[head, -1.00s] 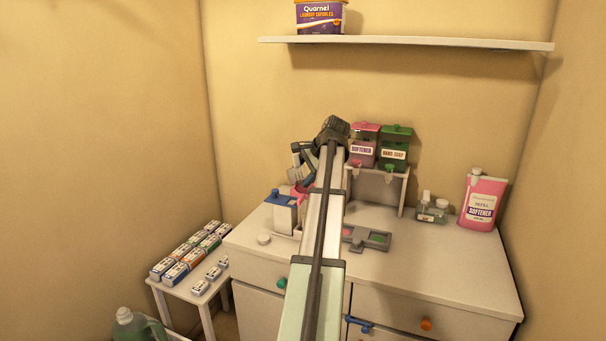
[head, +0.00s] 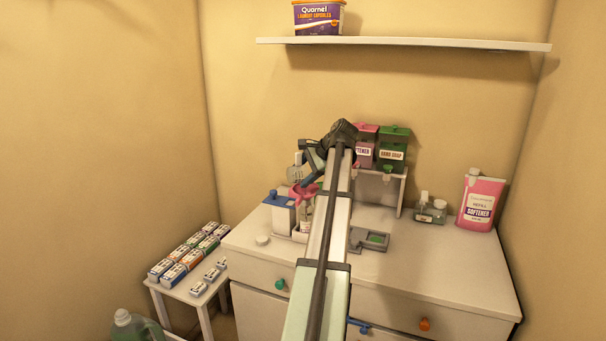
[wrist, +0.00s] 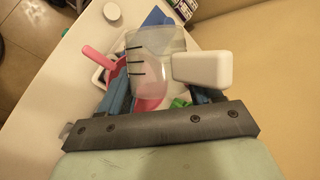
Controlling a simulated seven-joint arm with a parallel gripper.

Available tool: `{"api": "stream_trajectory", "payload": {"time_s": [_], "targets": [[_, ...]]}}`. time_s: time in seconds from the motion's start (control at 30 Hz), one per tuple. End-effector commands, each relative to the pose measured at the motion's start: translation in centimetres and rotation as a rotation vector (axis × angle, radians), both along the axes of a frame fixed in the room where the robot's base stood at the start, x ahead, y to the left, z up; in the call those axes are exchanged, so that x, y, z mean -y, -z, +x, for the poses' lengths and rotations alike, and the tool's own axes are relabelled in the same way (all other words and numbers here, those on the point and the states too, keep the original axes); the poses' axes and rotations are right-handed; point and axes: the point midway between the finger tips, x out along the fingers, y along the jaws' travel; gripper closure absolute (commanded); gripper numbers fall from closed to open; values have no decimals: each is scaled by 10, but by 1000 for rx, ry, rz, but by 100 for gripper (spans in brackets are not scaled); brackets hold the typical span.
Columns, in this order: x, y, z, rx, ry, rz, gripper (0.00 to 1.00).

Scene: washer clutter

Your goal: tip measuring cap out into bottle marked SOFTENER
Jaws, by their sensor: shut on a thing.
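The clear measuring cap (wrist: 155,50) with dark graduation lines and a white block handle (wrist: 203,69) is in my gripper (wrist: 165,88), whose blue fingers reach up on both sides below it. Pink shows through the cap's lower part; I cannot tell whether that is its contents or the pink funnel (wrist: 100,58) behind. SOFTENER is readable on a pink refill bottle (head: 480,203); a pink dispenser's label (head: 363,152) is partly covered.
A blue-lidded container (head: 283,212) stands left of the funnel. A green HAND SOAP dispenser (head: 392,150) is on the rack (head: 398,185). A grey tray (head: 368,240) lies right of my arm. The counter's right front is clear.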

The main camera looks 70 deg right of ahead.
Motion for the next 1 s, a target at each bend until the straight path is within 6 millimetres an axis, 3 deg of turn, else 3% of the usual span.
{"api": "stream_trajectory", "payload": {"time_s": [0.4,1.0], "targets": [[3,0,-3,90,2,92,67],[-1,0,1,-45,1,-46,67]]}}
